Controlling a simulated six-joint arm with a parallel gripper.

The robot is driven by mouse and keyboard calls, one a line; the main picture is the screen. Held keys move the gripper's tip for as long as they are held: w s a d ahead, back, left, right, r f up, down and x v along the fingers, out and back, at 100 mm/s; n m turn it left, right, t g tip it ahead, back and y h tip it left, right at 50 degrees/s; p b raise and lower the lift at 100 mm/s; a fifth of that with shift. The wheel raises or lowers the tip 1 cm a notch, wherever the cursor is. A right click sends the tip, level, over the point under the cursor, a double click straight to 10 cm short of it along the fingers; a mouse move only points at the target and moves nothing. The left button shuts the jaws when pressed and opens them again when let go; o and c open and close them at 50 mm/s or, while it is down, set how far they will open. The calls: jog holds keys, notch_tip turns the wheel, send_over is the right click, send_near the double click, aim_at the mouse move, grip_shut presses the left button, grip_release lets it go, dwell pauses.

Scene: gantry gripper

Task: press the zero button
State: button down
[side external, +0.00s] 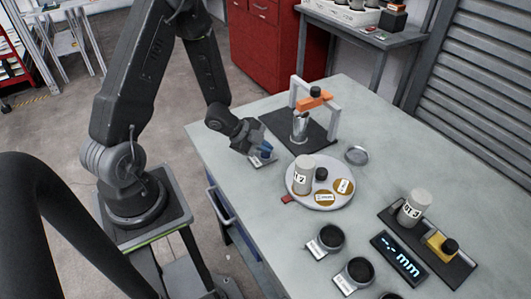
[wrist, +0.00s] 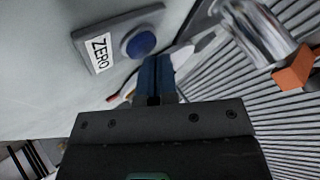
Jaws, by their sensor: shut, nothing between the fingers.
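The zero button is a round blue button (wrist: 141,43) on a small grey box (wrist: 118,24) with a white ZERO label (wrist: 99,54), at the upper left of the wrist view. In the side external view the box (side external: 262,162) lies at the table's left part, partly hidden by my gripper (side external: 266,152). My gripper's blue fingers (wrist: 155,76) are shut with nothing between them.
A gantry with an orange piece (side external: 313,100) stands behind my gripper. A round tray (side external: 319,201) with a labelled cylinder (side external: 302,174) is to the right. A metal dish (side external: 356,155), black cups (side external: 331,237) and a display reading dashes and mm (side external: 398,258) stand farther off.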

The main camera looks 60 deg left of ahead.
aim_at(265, 155)
jog(key=shift+f, duration=0.25)
jog(key=shift+r, duration=0.2)
dwell(0.4)
jog(key=shift+r, duration=0.7)
jog(key=shift+r, duration=2.5)
